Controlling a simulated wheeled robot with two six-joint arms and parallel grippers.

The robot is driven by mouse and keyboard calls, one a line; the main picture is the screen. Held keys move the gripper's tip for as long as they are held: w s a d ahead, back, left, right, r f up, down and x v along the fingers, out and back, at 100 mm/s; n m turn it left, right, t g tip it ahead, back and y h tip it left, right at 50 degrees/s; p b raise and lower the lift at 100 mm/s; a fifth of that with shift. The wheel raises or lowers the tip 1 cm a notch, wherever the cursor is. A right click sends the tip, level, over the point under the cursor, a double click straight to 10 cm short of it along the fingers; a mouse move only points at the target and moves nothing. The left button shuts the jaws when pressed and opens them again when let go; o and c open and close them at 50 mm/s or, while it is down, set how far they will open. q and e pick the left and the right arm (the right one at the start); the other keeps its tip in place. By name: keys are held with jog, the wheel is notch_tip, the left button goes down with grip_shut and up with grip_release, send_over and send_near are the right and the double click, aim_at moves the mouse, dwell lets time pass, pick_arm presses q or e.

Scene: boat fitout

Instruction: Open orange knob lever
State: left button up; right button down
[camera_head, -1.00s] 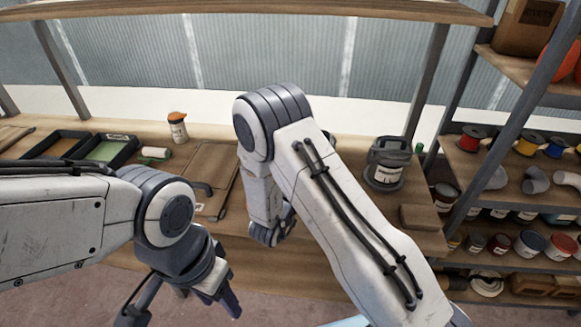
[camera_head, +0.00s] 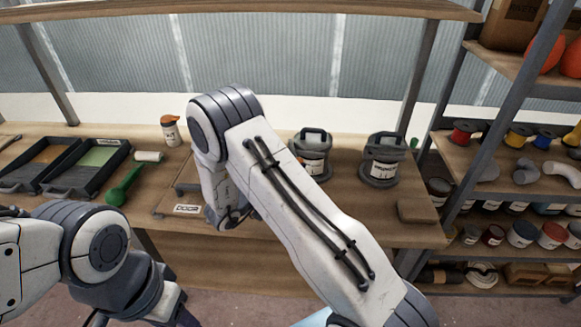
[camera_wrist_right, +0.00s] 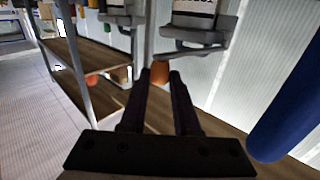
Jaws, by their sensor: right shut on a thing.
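In the right wrist view an orange knob (camera_wrist_right: 160,71) sits at the end of a grey lever (camera_wrist_right: 190,51) below a labelled container (camera_wrist_right: 195,14). My right gripper (camera_wrist_right: 160,78) is shut on the knob, with one dark fingertip on each side of it. In the head view my right gripper (camera_head: 228,216) is low over the bench and mostly hidden by its own arm; the knob cannot be seen there. My left gripper (camera_head: 181,312) is at the bottom edge, partly cut off, and I cannot tell whether it is open.
Two grey lidded canisters (camera_head: 312,152) stand on the bench (camera_head: 340,215). A shelf rack (camera_head: 470,160) with spools and cans stands at the right.

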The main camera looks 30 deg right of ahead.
dwell(0.8)
jog(key=c, duration=0.7)
grip_release()
jog(key=shift+a, duration=0.15)
jog(key=shift+b+v, duration=1.1)
jog(key=shift+v, duration=4)
